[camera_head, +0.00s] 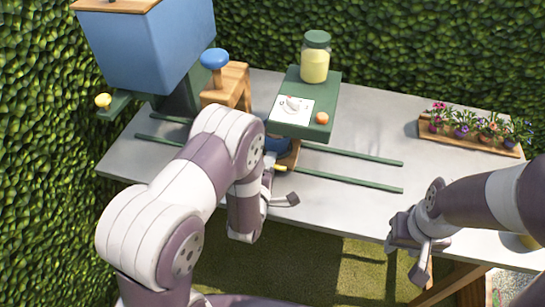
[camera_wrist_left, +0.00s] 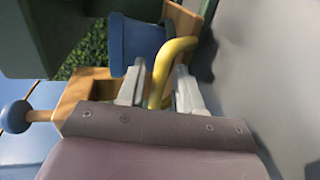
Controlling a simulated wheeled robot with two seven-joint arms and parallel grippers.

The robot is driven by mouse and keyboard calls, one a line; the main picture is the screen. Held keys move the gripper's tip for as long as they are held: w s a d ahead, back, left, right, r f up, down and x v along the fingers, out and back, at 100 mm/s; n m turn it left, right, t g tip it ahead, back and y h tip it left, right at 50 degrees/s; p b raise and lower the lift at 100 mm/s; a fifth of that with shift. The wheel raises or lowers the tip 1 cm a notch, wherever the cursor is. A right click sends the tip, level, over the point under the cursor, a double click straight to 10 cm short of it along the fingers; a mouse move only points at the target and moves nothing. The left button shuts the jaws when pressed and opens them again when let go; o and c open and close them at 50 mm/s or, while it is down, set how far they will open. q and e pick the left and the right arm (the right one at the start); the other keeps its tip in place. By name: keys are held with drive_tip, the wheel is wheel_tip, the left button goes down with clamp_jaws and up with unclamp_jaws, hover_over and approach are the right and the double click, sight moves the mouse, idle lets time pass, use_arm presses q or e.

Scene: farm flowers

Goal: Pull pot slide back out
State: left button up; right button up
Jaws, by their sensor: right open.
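The wooden pot slide (camera_head: 291,158) sits on the table under the green dispenser (camera_head: 305,118), between two green rails (camera_head: 350,184). A blue pot (camera_wrist_left: 130,42) stands on the slide. The slide's yellow handle (camera_wrist_left: 172,50) shows in the left wrist view and a bit of it in the head view (camera_head: 281,168). My left gripper (camera_wrist_left: 160,78) is at the handle, with one finger on each side. I cannot tell whether the fingers press on it. My arm hides part of the slide in the head view. My right gripper (camera_head: 420,262) is open and empty near the table's front edge.
A jar with a green lid (camera_head: 315,58) stands on the dispenser. A blue hopper (camera_head: 145,45) and a wooden stand with a blue knob (camera_head: 214,60) are at the left. A wooden tray of potted flowers (camera_head: 460,138) lies at the right. The rails' right part is clear.

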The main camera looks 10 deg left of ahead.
use_arm(q)
drive_tip(key=shift+s, duration=0.1)
use_arm(e)
drive_tip(key=shift+s, duration=0.1)
use_arm(q)
drive_tip(key=shift+r, duration=0.1)
clamp_jaws()
drive_tip(key=shift+d, duration=0.1)
